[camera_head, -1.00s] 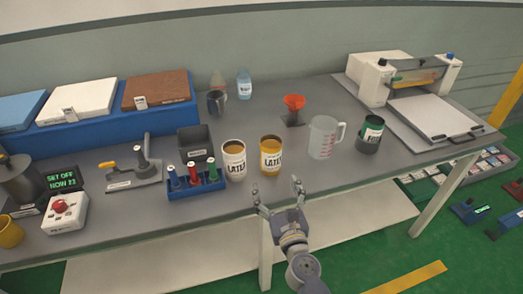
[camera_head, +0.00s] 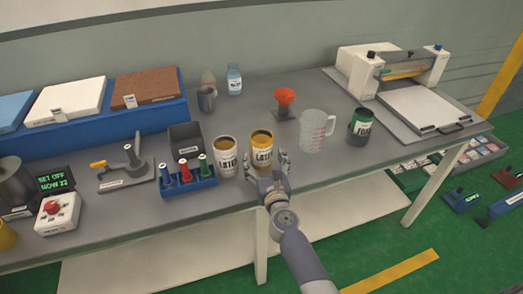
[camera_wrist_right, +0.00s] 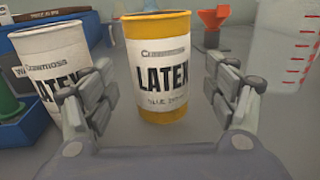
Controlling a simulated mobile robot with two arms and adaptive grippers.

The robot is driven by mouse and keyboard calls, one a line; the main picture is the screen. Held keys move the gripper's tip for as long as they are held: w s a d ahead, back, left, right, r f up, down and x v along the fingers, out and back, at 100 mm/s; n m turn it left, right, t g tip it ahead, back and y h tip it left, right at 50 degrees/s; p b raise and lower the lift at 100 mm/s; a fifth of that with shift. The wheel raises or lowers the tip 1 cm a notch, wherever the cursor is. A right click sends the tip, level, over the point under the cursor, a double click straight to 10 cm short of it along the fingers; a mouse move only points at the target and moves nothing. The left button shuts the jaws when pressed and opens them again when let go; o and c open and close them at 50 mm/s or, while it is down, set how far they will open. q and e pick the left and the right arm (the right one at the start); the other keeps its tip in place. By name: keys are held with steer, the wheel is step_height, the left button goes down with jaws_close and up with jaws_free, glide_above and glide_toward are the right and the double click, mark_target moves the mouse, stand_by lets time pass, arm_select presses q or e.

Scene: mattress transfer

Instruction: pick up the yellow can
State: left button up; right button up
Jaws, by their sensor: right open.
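The yellow can (camera_head: 262,144) stands upright on the grey table near its front edge, with a white "LATEX" label. It also shows in the right wrist view (camera_wrist_right: 158,70). My right gripper (camera_head: 266,163) is at the can's near side, its fingers open. In the right wrist view the two fingers (camera_wrist_right: 160,105) are spread, one on each side of the can's lower part, with gaps visible on both sides. The can's lower part is partly hidden by the gripper in the head view. My left gripper is not in view.
A white LATEX can (camera_head: 225,158) stands close on the left. A red funnel (camera_head: 285,99) is behind. A blue rack (camera_head: 203,183) holds several coloured bottles.

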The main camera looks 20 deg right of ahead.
steer(key=shift+w, duration=0.6)
steer(key=c, duration=1.4)
steer(key=shift+c, duration=0.2)
steer(key=shift+r, duration=0.2)
